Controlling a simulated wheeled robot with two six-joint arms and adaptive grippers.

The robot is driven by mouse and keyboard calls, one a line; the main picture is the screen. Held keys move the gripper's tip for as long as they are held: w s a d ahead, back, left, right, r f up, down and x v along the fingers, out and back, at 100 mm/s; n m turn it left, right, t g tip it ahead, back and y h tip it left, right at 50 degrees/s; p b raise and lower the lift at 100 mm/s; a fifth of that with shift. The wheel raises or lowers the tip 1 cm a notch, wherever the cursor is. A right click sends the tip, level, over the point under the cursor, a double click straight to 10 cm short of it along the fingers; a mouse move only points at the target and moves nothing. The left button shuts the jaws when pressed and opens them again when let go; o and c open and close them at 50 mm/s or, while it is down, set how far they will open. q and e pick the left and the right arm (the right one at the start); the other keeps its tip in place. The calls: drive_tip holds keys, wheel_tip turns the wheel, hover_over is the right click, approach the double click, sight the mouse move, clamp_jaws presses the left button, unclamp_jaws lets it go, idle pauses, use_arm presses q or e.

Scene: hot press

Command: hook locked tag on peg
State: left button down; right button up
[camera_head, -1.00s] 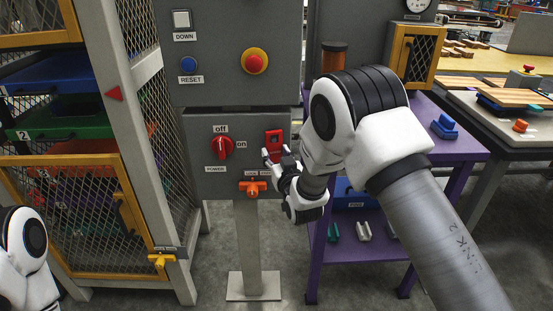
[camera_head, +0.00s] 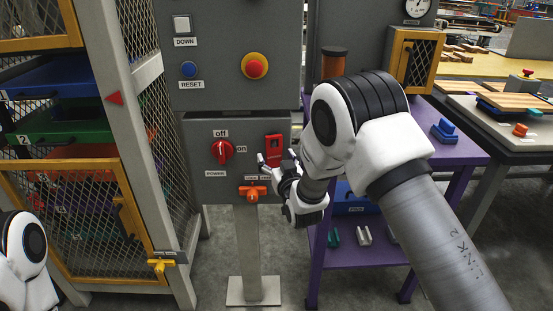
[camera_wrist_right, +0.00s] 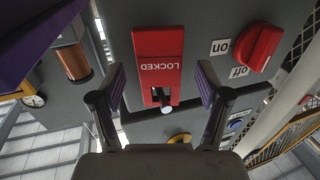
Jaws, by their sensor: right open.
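The red tag marked LOCKED (camera_head: 274,147) is against the grey control panel, right of the red power knob (camera_head: 221,151). In the right wrist view the tag (camera_wrist_right: 158,65) appears upside down, and a light round peg tip (camera_wrist_right: 167,108) shows at its slotted end. The tag looks hung on the peg. My right gripper (camera_head: 276,166) is just below and in front of the tag. In the right wrist view its two fingers (camera_wrist_right: 162,92) are spread on either side of the tag's slotted end, apart from it. My left gripper is out of view.
A purple table (camera_head: 466,143) stands to the right. A mesh cabinet (camera_head: 75,215) with yellow-framed doors is on the left. Red-yellow stop button (camera_head: 255,66) is above.

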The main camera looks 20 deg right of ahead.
drive_tip(key=shift+s, duration=0.1)
drive_tip(key=s, duration=1.2)
drive_tip(key=s+d+f+m+g+p, duration=0.1)
drive_tip(key=s+d+f+g+p, duration=0.3)
drive_tip(key=s+f+g+p, duration=0.6)
drive_tip(key=s+f+g, duration=0.3)
drive_tip(key=s, duration=0.9)
drive_tip(key=s+f+g+p, duration=0.1)
drive_tip(key=s+f+g, duration=0.4)
drive_tip(key=s, duration=0.8)
wheel_tip(320, 180, down, 3)
drive_tip(key=shift+a+f+n, duration=0.1)
drive_tip(key=shift+a+n, duration=0.25)
drive_tip(key=shift+n, duration=0.05)
drive_tip(key=shift+p, duration=0.3)
idle(0.7)
